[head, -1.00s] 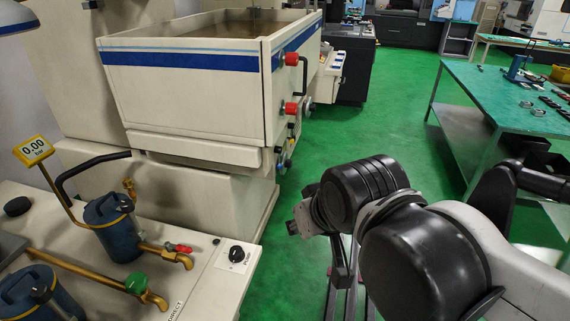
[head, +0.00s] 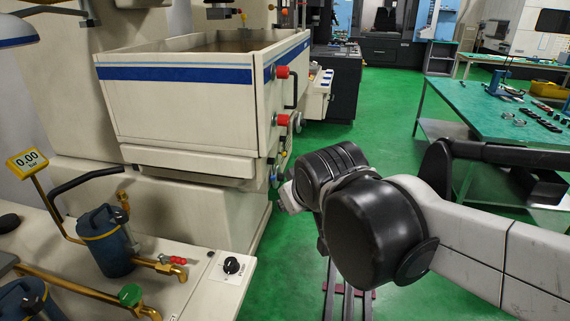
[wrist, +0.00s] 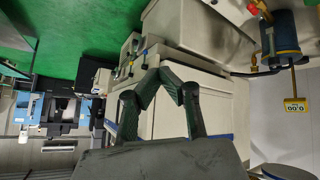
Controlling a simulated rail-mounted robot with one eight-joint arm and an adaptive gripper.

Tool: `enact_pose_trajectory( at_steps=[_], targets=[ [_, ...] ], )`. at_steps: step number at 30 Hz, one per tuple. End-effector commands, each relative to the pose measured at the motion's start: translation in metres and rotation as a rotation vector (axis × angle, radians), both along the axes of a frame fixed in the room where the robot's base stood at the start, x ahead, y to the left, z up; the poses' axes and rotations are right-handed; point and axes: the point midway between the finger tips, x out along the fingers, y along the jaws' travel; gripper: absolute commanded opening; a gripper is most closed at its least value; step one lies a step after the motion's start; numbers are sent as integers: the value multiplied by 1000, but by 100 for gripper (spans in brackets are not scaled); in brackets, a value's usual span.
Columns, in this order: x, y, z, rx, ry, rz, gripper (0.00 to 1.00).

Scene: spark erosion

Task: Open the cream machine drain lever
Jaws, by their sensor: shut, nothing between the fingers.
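The cream machine (head: 190,110) with a blue stripe stands left of centre in the head view. Its right end carries red knobs (head: 282,120), a black handle (head: 292,90), a grey handwheel (head: 297,124) and small coloured fittings (head: 275,170) lower down. I cannot tell which of these is the drain lever. In the wrist view the machine (wrist: 215,105) appears turned, with its fittings (wrist: 128,62) left of and beyond the fingers. My gripper (wrist: 164,78) is shut and empty, apart from the machine's fittings. Its fingers are hidden in the head view behind my wrist.
A cream bench at the lower left holds blue canisters (head: 105,240), brass pipes, a yellow gauge (head: 27,160) and a black dial (head: 232,265). A green-topped table (head: 480,105) stands at right. Green floor (head: 365,125) lies open between.

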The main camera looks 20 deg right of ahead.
Motion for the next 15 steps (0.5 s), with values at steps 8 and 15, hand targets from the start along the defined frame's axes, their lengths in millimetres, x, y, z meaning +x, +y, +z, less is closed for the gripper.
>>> enact_pose_trajectory(
  at_steps=[8,15],
  targets=[
    [106,-51,-3,-239,-144,45,0],
    [190,-93,-15,-457,-247,98,0]
  ],
)
